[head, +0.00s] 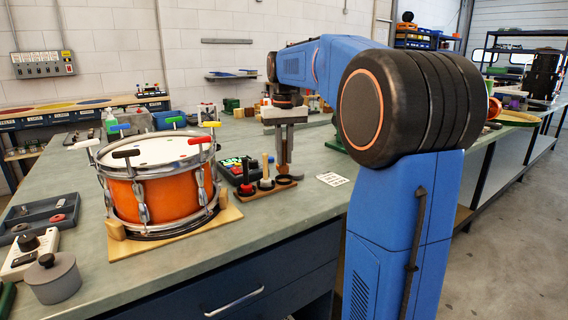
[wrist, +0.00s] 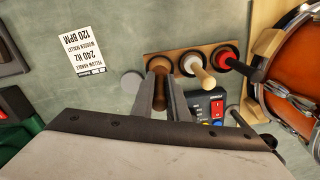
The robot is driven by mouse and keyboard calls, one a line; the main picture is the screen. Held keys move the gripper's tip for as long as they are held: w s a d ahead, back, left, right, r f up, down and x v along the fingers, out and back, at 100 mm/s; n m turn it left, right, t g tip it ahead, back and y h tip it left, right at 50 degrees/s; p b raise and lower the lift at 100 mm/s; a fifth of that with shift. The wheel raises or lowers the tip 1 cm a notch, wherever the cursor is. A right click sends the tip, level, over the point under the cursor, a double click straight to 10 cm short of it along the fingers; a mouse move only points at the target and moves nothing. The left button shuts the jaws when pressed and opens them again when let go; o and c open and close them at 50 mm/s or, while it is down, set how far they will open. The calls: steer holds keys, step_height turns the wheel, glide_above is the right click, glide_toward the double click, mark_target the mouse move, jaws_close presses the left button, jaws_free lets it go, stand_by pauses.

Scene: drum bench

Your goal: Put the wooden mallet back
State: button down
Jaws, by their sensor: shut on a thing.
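My gripper (head: 284,162) points straight down over the right end of a small wooden mallet rack (head: 264,192) in the head view. It is shut on the brown wooden mallet (wrist: 159,70), which shows between the fingers (wrist: 160,88) in the wrist view. The mallet lines up with the rack's end place, but I cannot tell whether it rests in it. The other two places hold a mallet with a pale handle (wrist: 203,76) and one with a black handle and red part (wrist: 240,66). The held mallet's lower end is mostly hidden.
An orange drum (head: 165,195) with tuning keys stands on a wooden base left of the rack. A dark device with coloured buttons (head: 238,168) sits just behind the rack. A printed card (head: 332,179) lies to the right. The bench in front of the rack is clear.

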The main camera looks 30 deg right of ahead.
mark_target(284, 165)
steer(key=shift+f, duration=1.35)
steer(key=c, duration=1.7)
jaws_free()
steer(key=shift+f, duration=0.15)
steer(key=shift+c, duration=0.2)
step_height(284, 165, up, 12)
steer(key=shift+r, duration=0.15)
